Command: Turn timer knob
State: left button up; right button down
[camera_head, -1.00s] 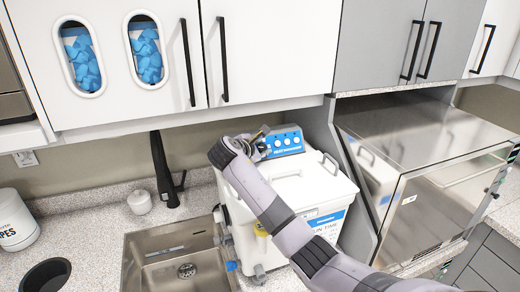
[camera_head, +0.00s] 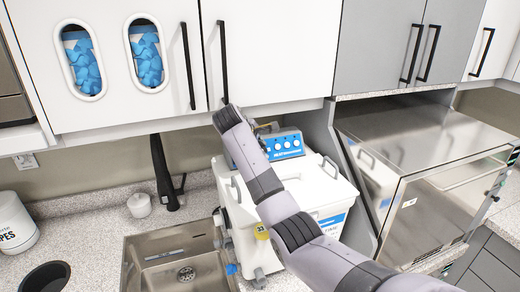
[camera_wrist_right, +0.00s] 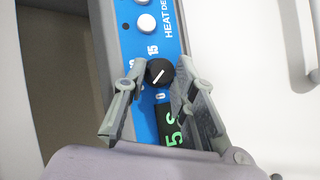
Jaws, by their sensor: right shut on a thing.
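The timer knob (camera_wrist_right: 160,73) is a small black dial with a white pointer line, on the blue control panel (camera_wrist_right: 137,22) of a white machine. In the right wrist view it sits between the fingertips of my right gripper (camera_wrist_right: 157,72), which is shut on it. The pointer line is slanted. A dark display with green characters (camera_wrist_right: 172,130) lies just below the knob, partly hidden by a finger. In the head view the blue panel (camera_head: 284,146) shows several white knobs, and my right gripper (camera_head: 263,132) is mostly hidden behind my arm. My left gripper is not in view.
The white machine (camera_head: 330,188) stands between a steel sink (camera_head: 150,262) and a steel autoclave (camera_head: 425,140). White cabinets (camera_head: 270,60) hang close above my right wrist. A black faucet (camera_head: 160,170) and a small white jar (camera_head: 139,205) are at the left.

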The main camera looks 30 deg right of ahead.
jog(key=shift+f, duration=0.15)
jog(key=c, duration=1.6)
grip_release()
jog(key=v, duration=1.2)
jog(key=shift+o, duration=0.2)
jog(key=shift+d, duration=0.1)
